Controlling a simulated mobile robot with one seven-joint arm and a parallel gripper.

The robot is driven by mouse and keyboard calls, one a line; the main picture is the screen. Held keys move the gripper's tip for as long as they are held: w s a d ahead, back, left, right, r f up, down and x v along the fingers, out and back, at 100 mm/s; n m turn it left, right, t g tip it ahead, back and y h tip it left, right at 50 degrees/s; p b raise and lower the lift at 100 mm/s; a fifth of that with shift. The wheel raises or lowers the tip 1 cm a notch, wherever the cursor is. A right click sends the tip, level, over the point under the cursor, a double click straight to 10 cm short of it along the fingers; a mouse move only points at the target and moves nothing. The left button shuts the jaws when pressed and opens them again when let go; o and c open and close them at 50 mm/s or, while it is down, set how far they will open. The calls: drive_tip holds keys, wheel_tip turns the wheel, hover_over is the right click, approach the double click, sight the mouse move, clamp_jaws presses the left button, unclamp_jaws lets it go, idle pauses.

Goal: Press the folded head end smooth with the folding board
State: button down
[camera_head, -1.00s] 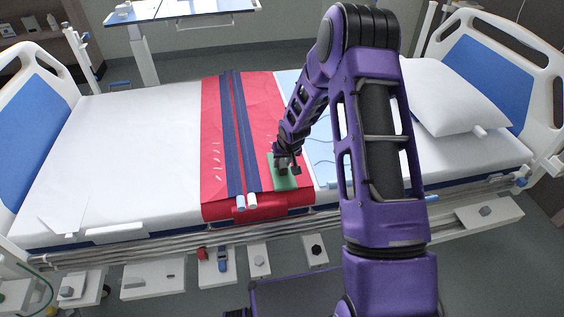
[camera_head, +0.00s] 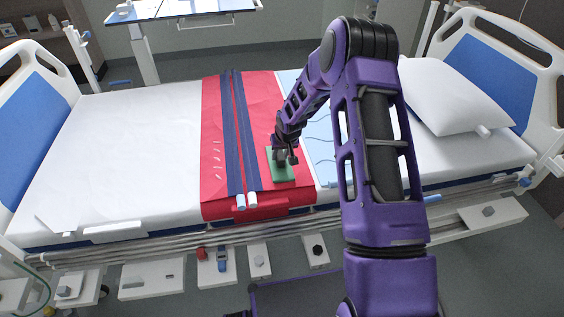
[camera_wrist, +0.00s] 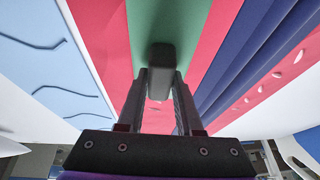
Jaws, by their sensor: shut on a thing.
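A green folding board (camera_head: 282,171) lies flat on the right part of a red cloth (camera_head: 216,120) that crosses the bed. My gripper (camera_head: 282,158) is shut on the board's dark handle, which shows between the fingers in the wrist view (camera_wrist: 160,62). The green board (camera_wrist: 145,22) stretches away beyond the handle there. Two dark blue bands (camera_head: 238,130) run along the red cloth, left of the board, with white ends at the near edge. Whether the board presses firmly on the cloth cannot be told.
A light blue sheet with dark wavy lines (camera_head: 318,150) lies just right of the red cloth. A white pillow (camera_head: 448,95) is at the bed's right end. White mattress (camera_head: 120,150) is bare to the left. Rails and boxes (camera_head: 152,279) line the near side.

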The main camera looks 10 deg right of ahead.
drive_tip(key=shift+w, duration=1.7)
